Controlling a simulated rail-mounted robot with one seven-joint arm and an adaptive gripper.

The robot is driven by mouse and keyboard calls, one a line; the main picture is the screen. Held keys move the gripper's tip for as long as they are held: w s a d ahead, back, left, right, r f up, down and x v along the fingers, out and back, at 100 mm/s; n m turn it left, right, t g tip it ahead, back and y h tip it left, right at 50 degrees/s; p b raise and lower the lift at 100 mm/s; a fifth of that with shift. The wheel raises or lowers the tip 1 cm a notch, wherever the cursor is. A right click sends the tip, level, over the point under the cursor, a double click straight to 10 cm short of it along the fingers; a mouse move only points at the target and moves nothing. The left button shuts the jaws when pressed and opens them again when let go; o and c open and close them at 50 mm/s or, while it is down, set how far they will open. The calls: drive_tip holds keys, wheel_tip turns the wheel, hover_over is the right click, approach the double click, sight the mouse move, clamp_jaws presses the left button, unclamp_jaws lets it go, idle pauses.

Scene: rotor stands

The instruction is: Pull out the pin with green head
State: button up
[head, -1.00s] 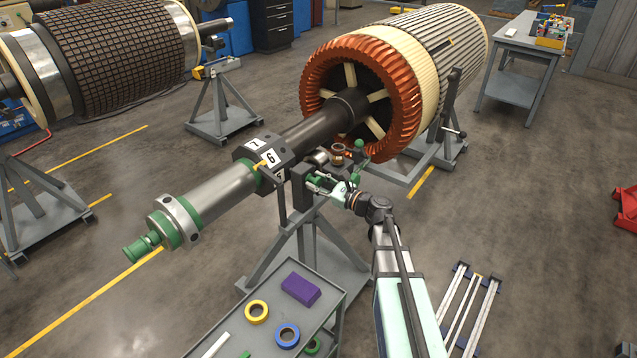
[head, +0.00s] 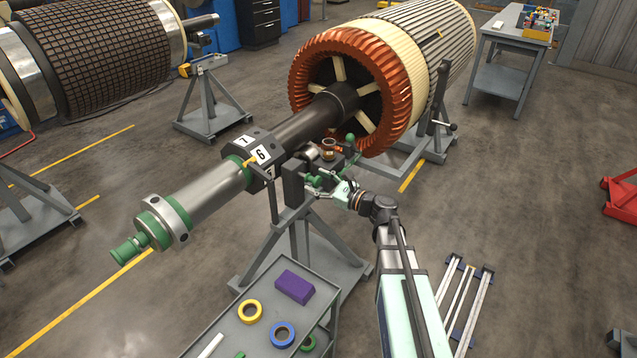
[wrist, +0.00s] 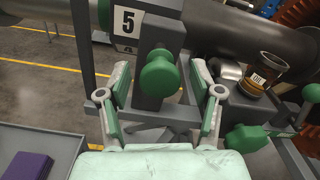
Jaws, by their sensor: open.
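The pin's round green head (wrist: 160,74) faces me in the wrist view, on a dark grey block (wrist: 158,35) of the rotor stand. Its shaft is hidden behind the head. My gripper (wrist: 160,84) is open, with one finger on each side of the green head. Gaps show between the fingers and the head, so I see no grip. In the head view my gripper (head: 318,181) is at the stand's upper part, beside the numbered collar (head: 258,158); the pin head is hard to tell from the green finger pads there.
A green knob (wrist: 246,138) and a green ball handle (wrist: 311,93) are close on the right. A labelled cup-like part (wrist: 262,72) stands there too. A grey cart (head: 232,318) with a purple box (head: 294,287) and tape rolls is below. The rotor shaft (head: 205,196) runs behind.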

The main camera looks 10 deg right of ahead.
drive_tip(key=v, duration=1.2)
